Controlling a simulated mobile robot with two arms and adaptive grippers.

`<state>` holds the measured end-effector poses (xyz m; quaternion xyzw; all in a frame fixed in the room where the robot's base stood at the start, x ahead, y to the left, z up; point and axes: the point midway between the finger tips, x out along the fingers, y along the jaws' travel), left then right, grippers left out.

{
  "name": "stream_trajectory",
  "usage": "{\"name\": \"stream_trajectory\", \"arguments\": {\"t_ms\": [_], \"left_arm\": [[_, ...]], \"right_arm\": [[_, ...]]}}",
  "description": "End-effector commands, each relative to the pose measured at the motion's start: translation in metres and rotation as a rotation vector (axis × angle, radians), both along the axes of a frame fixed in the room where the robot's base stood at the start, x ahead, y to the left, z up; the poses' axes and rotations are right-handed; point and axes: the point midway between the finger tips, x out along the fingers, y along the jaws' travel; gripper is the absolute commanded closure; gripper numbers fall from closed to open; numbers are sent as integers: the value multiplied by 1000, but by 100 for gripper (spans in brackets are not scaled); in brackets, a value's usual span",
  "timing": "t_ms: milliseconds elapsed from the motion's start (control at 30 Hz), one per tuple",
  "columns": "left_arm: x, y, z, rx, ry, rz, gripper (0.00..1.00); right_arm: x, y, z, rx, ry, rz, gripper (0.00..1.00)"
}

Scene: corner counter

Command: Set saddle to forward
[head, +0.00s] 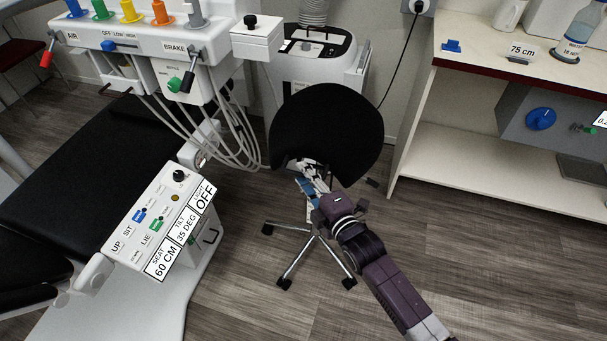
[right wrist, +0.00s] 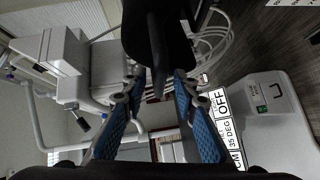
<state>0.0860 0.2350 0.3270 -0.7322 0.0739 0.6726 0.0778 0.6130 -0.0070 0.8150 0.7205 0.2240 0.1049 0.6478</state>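The black saddle (head: 325,125) is a rounded stool seat on a wheeled star base (head: 305,255). My right gripper (head: 303,178) is at the saddle's near edge. In the right wrist view, its two blue-padded fingers (right wrist: 157,85) stand apart. A narrow dark part of the stool (right wrist: 157,60) hangs from the dark seat (right wrist: 150,25) into the gap between them. I cannot tell whether either finger touches it. My left gripper is not in view.
The dental chair's control box (head: 160,215) and tool console (head: 150,45) stand at left, with hoses (head: 230,130) hanging near the saddle. A white machine (head: 310,75) is behind it. A shelved counter (head: 480,170) is at right. Floor (head: 450,270) at lower right is clear.

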Motion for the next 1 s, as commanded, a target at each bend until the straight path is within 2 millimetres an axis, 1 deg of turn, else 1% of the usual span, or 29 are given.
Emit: {"name": "stream_trajectory", "arguments": {"t_ms": [100, 367, 600, 633, 933, 1000], "left_arm": [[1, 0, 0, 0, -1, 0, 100], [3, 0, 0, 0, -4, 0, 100], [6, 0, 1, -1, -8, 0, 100], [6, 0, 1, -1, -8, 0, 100], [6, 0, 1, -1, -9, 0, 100], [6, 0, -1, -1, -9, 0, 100]], "right_arm": [[6, 3, -1, 0, 0, 0, 73], [6, 4, -1, 0, 1, 0, 73], [6, 3, -1, 0, 1, 0, 98], [6, 3, -1, 0, 1, 0, 100], [6, 3, -2, 0, 1, 0, 100], [6, 3, -4, 0, 2, -1, 100]]}}
